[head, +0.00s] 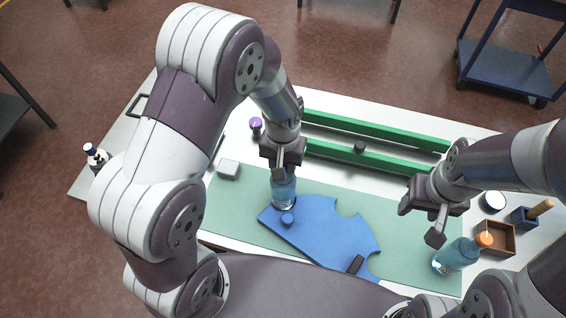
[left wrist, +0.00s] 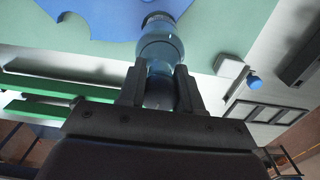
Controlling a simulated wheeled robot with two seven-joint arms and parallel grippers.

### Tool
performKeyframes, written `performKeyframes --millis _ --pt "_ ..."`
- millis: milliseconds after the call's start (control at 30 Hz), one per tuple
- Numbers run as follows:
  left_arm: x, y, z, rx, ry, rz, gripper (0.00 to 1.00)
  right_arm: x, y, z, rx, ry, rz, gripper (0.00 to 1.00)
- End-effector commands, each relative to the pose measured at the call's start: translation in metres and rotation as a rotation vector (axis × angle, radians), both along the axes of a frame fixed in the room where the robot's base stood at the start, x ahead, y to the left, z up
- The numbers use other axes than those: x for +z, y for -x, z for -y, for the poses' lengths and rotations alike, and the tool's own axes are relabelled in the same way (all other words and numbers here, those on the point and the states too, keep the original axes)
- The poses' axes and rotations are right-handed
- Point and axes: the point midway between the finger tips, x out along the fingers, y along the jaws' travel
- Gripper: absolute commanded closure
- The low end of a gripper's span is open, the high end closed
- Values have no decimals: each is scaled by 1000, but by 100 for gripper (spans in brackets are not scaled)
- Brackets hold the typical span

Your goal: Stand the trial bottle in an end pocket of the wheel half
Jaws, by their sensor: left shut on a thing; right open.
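The trial bottle (head: 284,190), clear blue, is upright in my left gripper (head: 281,168); it also shows in the left wrist view (left wrist: 160,45) between the shut fingers (left wrist: 158,82). The wheel half (head: 325,230) is a flat blue plate with scalloped pockets, lying on the green mat (head: 240,205). The bottle's base is at the plate's left end; I cannot tell whether it sits in the end pocket or just above it. The plate's edge also shows in the left wrist view (left wrist: 95,18). My right gripper (head: 420,222) is open and empty, above the mat's right side.
A blue bottle with an orange cap (head: 458,254) stands below my right gripper. Green rails (head: 365,157) run along the back. A wooden box (head: 497,238) is at right.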

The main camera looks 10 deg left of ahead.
Motion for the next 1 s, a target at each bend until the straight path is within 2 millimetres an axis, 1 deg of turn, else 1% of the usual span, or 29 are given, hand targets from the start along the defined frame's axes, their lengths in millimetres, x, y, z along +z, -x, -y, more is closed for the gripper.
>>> performKeyframes --millis 133,167,200,233,467,567,600,667,900,1000 --pt "-3 0 0 0 0 1 100 -2 0 0 0 0 0 47" --pt "-3 0 0 0 0 0 62 -2 0 0 0 0 0 47" --pt "-3 0 0 0 0 0 49 -2 0 0 0 0 0 47" --pt "-3 0 0 0 0 0 40 -2 0 0 0 0 0 47" --pt "-2 0 0 0 0 0 40 -2 0 0 0 0 0 47" --pt "3 0 0 0 0 1 40 2 0 0 0 0 0 47" --pt "5 -1 0 0 1 4 40 -3 0 0 0 0 0 47" --pt "15 -2 1 0 1 7 40 -7 0 0 0 0 0 47" --pt "79 -1 0 0 2 8 40 -23 0 0 0 0 0 47" --pt "100 -1 0 0 1 5 40 -26 0 0 0 0 0 47"
